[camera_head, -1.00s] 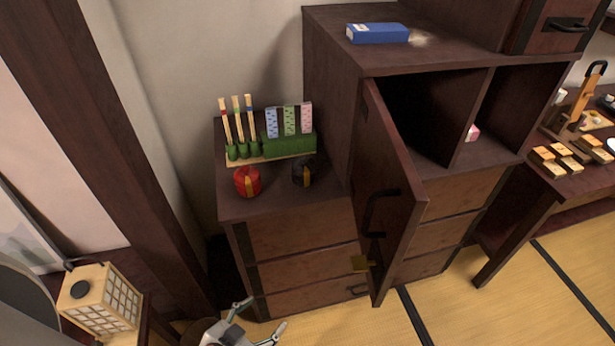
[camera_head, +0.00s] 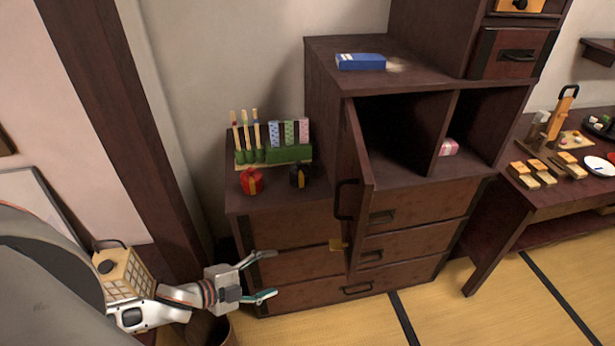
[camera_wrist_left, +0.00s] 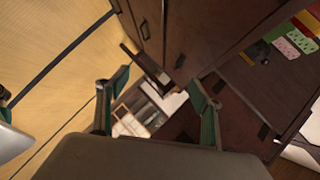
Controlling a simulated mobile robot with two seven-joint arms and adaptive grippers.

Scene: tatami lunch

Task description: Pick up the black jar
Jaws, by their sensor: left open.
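The black jar (camera_head: 299,176) stands on the low dark cabinet top, right of a red jar (camera_head: 251,181). It shows a yellow-brown strip on its front. In the left wrist view a small dark shape, probably the black jar (camera_wrist_left: 261,51), shows at the upper right on the cabinet. My left gripper (camera_head: 270,275) is open and empty, in front of the low cabinet's drawers, below and left of the black jar. Its two fingers also show in the left wrist view (camera_wrist_left: 155,95). My right gripper is not in view.
A green stand (camera_head: 288,153) with patterned blocks and brushes stands behind the jars. The open cabinet door (camera_head: 355,190) juts out right of them. A blue box (camera_head: 361,62) lies on the taller cabinet. A lantern (camera_head: 126,276) is near my left arm.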

